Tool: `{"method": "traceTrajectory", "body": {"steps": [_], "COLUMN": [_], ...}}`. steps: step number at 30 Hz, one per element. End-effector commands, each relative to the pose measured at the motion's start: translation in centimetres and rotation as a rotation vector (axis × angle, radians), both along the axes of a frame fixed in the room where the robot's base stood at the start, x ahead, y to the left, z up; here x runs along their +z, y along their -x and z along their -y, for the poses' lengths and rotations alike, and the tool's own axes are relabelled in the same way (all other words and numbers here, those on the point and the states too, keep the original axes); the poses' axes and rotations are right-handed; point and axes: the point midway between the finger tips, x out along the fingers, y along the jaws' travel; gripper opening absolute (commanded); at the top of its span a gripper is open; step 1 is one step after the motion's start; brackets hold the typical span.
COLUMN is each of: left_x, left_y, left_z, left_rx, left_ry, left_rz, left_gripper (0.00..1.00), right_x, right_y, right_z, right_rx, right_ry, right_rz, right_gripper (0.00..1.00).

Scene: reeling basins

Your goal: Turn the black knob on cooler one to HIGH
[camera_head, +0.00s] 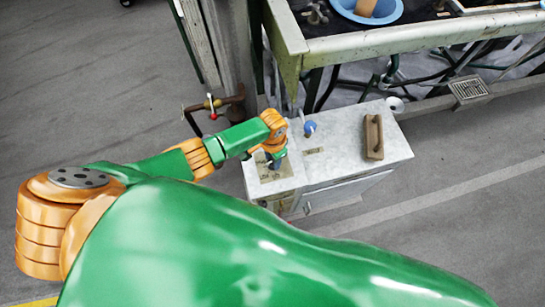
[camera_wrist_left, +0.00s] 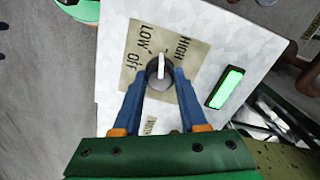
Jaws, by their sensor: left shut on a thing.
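Cooler one appears as a pale metal box (camera_head: 340,132) on the floor in the head view; its speckled top panel (camera_wrist_left: 215,48) fills much of the left wrist view. A tan plate (camera_wrist_left: 195,75) carries the words LOW, OFF and HIGH. The round black knob (camera_wrist_left: 160,84) sits on this plate, with a white pointer directed toward the top of the picture, between the LOW and HIGH lettering. My left gripper (camera_head: 276,162) is over the left end of the box. Its two blue fingers (camera_wrist_left: 161,80) are shut on the knob's sides. My right gripper is not in view.
A lit green rectangle (camera_wrist_left: 227,88) is beside the plate. A brown block (camera_head: 373,137) and a blue knob (camera_head: 309,128) are on the box top. A metal-edged basin bench (camera_head: 400,40) and pipes stand behind. Open floor lies to the right.

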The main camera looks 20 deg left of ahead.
Motion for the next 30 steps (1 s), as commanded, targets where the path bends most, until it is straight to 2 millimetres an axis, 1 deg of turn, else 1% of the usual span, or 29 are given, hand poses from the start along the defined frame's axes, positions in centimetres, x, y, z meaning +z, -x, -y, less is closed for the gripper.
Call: {"method": "traceTrajectory", "body": {"steps": [6, 12, 19, 30], "left_x": [0.02, 0.01, 0.0, 0.0], "left_y": [-0.05, -0.06, -0.07, -0.06], "left_z": [0.05, 0.05, 0.07, 0.09], "left_rx": [-0.132, -0.21, -0.248, -0.254], "left_ry": [0.002, 0.002, 0.002, 0.003], "left_rz": [0.002, 0.002, 0.002, 0.001], "left_gripper": [0.0, 0.0, 0.0, 0.0], "right_x": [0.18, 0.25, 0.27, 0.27], "right_y": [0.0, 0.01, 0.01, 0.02], "right_z": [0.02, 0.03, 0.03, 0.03], "right_rx": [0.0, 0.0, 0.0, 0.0], "right_ry": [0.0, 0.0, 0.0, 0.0], "right_rz": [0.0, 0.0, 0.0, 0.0], "right_gripper": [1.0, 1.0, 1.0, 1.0]}}
